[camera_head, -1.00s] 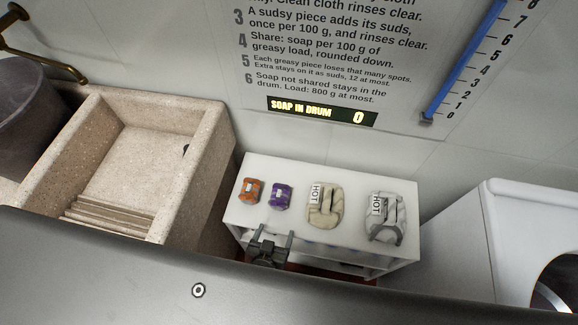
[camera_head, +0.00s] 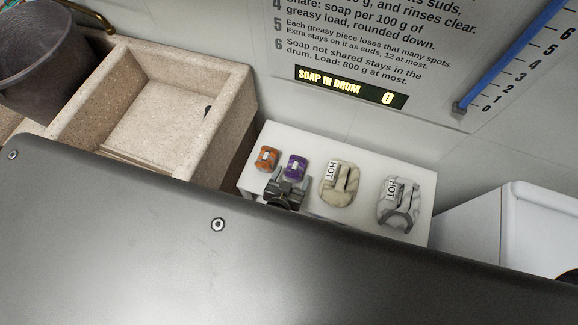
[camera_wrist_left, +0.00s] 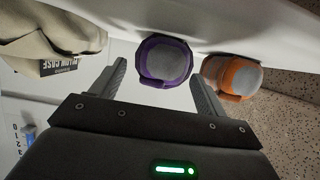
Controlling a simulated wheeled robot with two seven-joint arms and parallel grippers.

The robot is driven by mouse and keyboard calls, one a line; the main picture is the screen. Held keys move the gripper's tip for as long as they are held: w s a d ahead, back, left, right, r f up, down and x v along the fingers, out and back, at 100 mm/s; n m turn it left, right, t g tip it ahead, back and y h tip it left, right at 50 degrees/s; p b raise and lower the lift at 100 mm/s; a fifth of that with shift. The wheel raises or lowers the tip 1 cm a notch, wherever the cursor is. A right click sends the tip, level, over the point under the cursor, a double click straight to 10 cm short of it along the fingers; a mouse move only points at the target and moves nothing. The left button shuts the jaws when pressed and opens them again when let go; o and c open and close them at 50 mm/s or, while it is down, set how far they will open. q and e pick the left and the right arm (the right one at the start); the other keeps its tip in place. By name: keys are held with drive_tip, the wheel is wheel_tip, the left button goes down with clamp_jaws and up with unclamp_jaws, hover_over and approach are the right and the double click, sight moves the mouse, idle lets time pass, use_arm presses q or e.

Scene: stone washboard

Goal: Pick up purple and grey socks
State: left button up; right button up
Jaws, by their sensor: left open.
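The purple and grey socks (camera_head: 295,164) are a small rolled bundle on the white table. In the left wrist view the bundle (camera_wrist_left: 164,62) shows a grey face with a purple rim. My left gripper (camera_head: 289,178) is open just in front of it. In the left wrist view the fingers (camera_wrist_left: 160,80) stand on either side of the lower edge of the bundle, and I cannot tell if they touch it. An orange and grey pair (camera_head: 267,157) lies just left of the purple one; in the left wrist view it (camera_wrist_left: 234,76) is close beside one finger. My right gripper is not in view.
A beige folded piece (camera_head: 340,184) and a white-grey one (camera_head: 399,203), both tagged HOT, lie to the right on the table (camera_head: 366,166). A stone washboard sink (camera_head: 226,105) stands left, with a dark bucket (camera_head: 42,70) beyond. A white appliance (camera_head: 535,225) stands right.

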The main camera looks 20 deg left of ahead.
sight(296, 167)
use_arm(q)
drive_tip(key=x, duration=0.5)
drive_tip(key=shift+a+f, duration=0.1)
drive_tip(key=shift+c, duration=0.4)
drive_tip(key=c, duration=1)
